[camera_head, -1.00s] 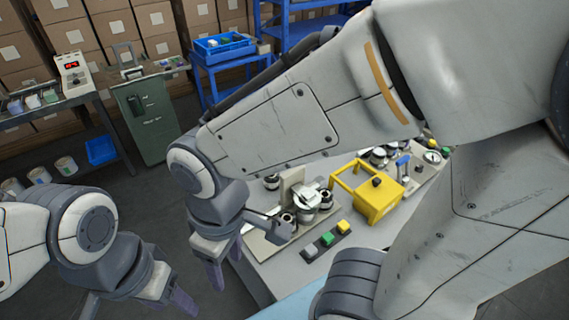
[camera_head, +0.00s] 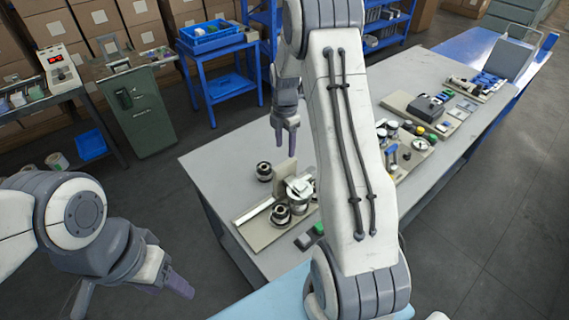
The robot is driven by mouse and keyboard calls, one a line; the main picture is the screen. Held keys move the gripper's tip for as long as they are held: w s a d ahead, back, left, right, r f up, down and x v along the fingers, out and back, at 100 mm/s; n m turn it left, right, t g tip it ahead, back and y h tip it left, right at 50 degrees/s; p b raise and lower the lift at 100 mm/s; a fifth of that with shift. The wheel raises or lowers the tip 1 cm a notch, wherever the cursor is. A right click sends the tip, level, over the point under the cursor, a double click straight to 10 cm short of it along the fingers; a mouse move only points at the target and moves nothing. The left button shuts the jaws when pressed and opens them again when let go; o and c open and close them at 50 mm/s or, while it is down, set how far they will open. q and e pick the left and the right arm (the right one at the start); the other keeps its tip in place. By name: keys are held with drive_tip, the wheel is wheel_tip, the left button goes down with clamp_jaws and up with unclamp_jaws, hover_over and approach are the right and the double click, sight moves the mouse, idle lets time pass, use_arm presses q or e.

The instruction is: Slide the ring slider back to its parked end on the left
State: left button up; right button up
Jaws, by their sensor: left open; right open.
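A beige base plate (camera_head: 262,234) on the grey table carries a pale rail (camera_head: 255,210), an upright tan plate (camera_head: 285,172) and dark-and-silver ring-shaped parts. One ring part (camera_head: 282,215) sits near the right end of the rail; I cannot tell for sure if it is the ring slider. Another ring part (camera_head: 264,171) stands behind the plate on the table. My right gripper (camera_head: 286,144) is open and empty, pointing down above the table beyond the upright plate. My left gripper (camera_head: 185,287) is open and empty, off the table's left side.
A button box with a green button (camera_head: 318,229) lies in front of the plate, partly behind my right arm. Several small parts and a gauge (camera_head: 420,144) are to the right. A blue table (camera_head: 222,55) stands behind. The table's back left is clear.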

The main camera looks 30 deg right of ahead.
sight(285, 164)
wheel_tip(285, 164, down, 9)
drive_tip(key=p, duration=0.2)
drive_tip(key=shift+a+f+p, duration=0.1)
drive_tip(key=shift+p, duration=0.25)
clamp_jaws()
idle(1.2)
